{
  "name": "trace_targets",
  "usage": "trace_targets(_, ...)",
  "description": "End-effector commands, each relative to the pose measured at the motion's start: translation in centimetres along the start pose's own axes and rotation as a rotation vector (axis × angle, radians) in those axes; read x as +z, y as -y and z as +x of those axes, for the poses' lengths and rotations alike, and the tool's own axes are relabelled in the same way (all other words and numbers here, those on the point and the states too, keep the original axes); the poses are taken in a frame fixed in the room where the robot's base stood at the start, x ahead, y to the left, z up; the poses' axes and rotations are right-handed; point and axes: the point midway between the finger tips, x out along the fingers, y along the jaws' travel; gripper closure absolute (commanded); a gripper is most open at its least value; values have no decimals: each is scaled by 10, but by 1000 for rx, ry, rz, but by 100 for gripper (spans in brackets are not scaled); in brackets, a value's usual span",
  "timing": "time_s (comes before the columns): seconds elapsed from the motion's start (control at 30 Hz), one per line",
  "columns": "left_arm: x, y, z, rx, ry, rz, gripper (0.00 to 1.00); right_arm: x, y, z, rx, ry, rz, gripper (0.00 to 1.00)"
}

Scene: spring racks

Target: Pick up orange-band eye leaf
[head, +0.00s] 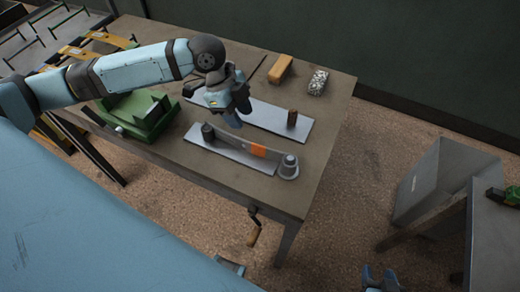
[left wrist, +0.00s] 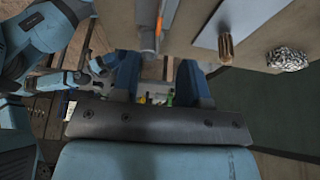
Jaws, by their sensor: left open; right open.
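The orange-band eye leaf (head: 232,151) is a long grey strip with an orange band, lying on the workbench in the head view. A dark cylinder stands by its left end and a grey stepped cylinder by its right end. My left gripper (head: 234,121) is open above the strip, nearer its left part, and looks empty. In the left wrist view the orange band (left wrist: 160,24) shows beyond the gap between my open left fingers (left wrist: 157,78). My right gripper (head: 380,278) is open and empty at the bottom edge of the head view, away from the bench.
The workbench (head: 330,125) also holds a green vise (head: 148,118), a second grey strip (head: 262,117) with a brown cylinder (head: 292,118), a yellow-brown block (head: 281,68) and a speckled piece (head: 318,82). A grey bin (head: 432,182) stands at right.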

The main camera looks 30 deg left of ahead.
Motion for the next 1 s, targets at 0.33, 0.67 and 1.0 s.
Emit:
trace_targets(0.33,-2,0,66,1,-3,-2,59,1,0,0,0,2,1,49)
trace_targets(0.67,-3,0,88,0,-4,-2,59,1,-1,0,1,2,1,49)
trace_targets(1.0,-5,0,130,-2,-4,-2,59,0,-1,-1,2,1,-1,49)
